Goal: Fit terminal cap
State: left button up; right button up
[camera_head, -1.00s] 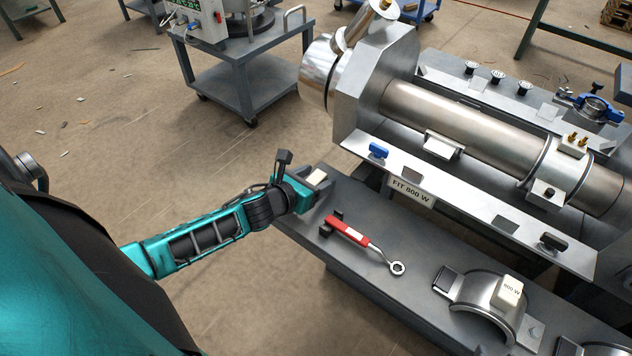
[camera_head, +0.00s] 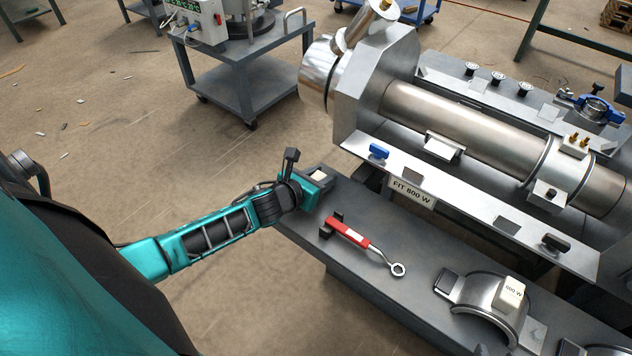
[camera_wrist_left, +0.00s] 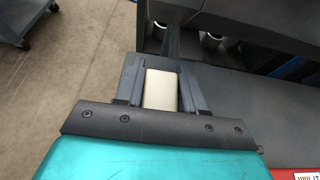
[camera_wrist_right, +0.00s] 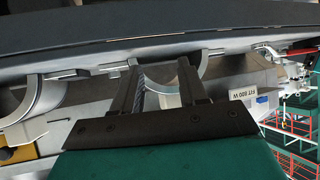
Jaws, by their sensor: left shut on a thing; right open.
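My left gripper (camera_head: 319,175) is shut on a small cream-white block, the terminal cap (camera_head: 316,176), above the near left end of the bench. In the left wrist view the cap (camera_wrist_left: 161,88) sits between the two dark fingers. A heater band (camera_head: 570,150) around the steel barrel carries a pale terminal block with two brass posts (camera_head: 578,140) on top, uncovered. My right gripper (camera_wrist_right: 160,80) shows only in its own wrist view, open and empty, with curved metal bands behind its fingers.
A red-handled ring wrench (camera_head: 352,233) lies on the grey bench (camera_head: 400,310). A half-round band with a white "800 W" box (camera_head: 513,292) stands to its right. A "FIT 800 W" sign (camera_head: 410,191) hangs on the machine's front rail, which carries a blue clip (camera_head: 378,151).

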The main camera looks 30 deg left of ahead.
aim_at(320, 174)
pick_arm(q)
jog(key=shift+c, duration=0.3)
pick_arm(e)
jog(key=shift+f, duration=0.1)
pick_arm(q)
jog(key=shift+r, duration=0.1)
jog(key=shift+r, duration=0.25)
notch_tip(320, 174, up, 19)
jog(key=p, duration=0.7)
jog(key=shift+r, duration=0.2)
pick_arm(e)
jog(key=shift+h, duration=0.4)
jog(key=r, duration=0.1)
jog(key=d+r, duration=0.1)
jog(key=r, duration=0.1)
jog(key=s+d+r, duration=0.1)
jog(key=shift+s+r, duration=0.1)
jog(key=shift+r, duration=0.1)
pick_arm(q)
jog(key=o, duration=0.5)
jog(key=c, duration=0.5)
pick_arm(e)
jog(key=shift+a, duration=0.1)
